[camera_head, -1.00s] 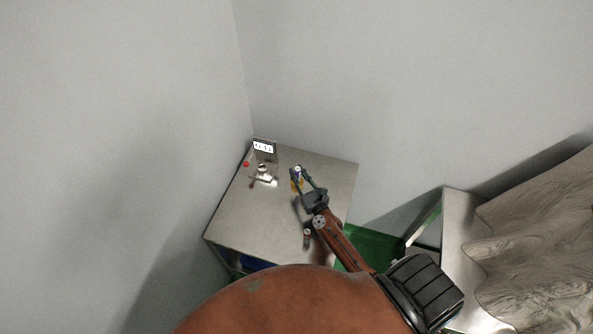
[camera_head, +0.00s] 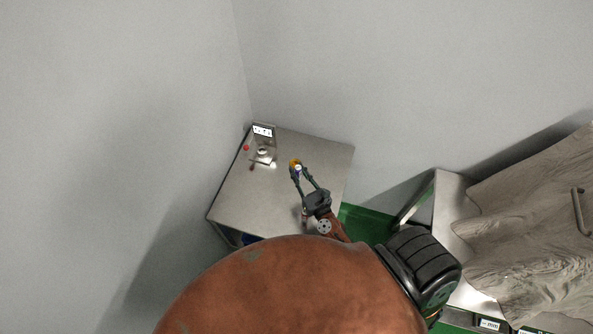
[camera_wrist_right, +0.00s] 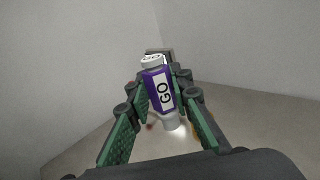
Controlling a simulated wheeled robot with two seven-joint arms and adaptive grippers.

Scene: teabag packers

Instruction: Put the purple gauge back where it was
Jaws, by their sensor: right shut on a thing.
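My right gripper (camera_head: 297,174) is shut on the purple gauge (camera_wrist_right: 161,92), a small cylinder with a white "GO" label and pale metal ends. In the wrist view the gauge stands nearly upright between the green fingers (camera_wrist_right: 157,98). In the head view the gauge (camera_head: 298,170) is a tiny pale and purple spot at the fingertips, over the right half of the metal table (camera_head: 235,205). The wrist view does not settle its height above the table. My left gripper is not in view.
A device with a white panel (camera_head: 263,131) stands at the table's back left corner, with a red knob (camera_head: 246,148) beside it. An orange thing (camera_head: 294,162) shows just behind the fingertips. A small object (camera_head: 304,214) is near my right wrist. The table's left front is clear.

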